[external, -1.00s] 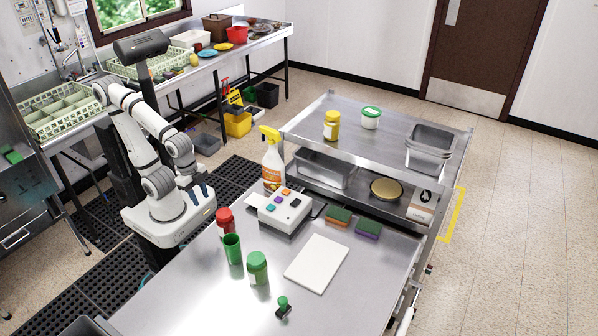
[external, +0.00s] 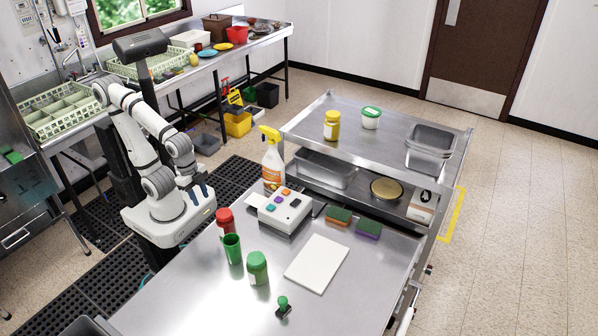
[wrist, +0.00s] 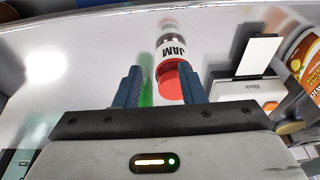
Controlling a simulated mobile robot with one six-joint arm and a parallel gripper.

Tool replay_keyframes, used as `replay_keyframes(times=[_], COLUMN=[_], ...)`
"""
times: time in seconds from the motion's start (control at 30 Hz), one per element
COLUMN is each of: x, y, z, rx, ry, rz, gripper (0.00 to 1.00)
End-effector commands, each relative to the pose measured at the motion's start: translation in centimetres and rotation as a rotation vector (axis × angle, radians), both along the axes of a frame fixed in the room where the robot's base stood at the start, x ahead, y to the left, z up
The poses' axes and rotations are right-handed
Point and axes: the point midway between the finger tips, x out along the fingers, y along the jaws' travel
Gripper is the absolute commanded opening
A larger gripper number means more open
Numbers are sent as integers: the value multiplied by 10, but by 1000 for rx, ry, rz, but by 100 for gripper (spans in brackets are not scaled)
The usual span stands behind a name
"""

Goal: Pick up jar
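A jar with a red lid (external: 225,216) stands on the near steel table, at the table's left side. In the wrist view it is a jam jar (wrist: 172,62) with a white label reading JAM, its red lid nearest me. My gripper (external: 204,190) is above the table's left edge, apart from the jar. In the wrist view my gripper (wrist: 161,88) is open with nothing held; the jar's lid shows between the fingers, closer to the right one. Another jar with a green lid (external: 257,268) stands nearer the camera.
A green cup (external: 232,249) stands close beside the red-lidded jar. A white button box (external: 285,210) and a spray bottle (external: 272,160) are behind it. A white board (external: 316,263), sponges (external: 339,219) and a green stamp (external: 283,307) lie on the table.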

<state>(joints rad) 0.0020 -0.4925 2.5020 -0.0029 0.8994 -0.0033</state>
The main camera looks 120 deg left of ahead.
Motion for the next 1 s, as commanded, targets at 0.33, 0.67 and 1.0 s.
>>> replay_keyframes(times=[0.33, 0.67, 1.0], x=[0, 0, 1], y=[0, 0, 2], z=[0, 0, -2], rx=[0, 0, -14], ry=[0, 0, 0], rz=[0, 0, 28], gripper=[48, 75, 79])
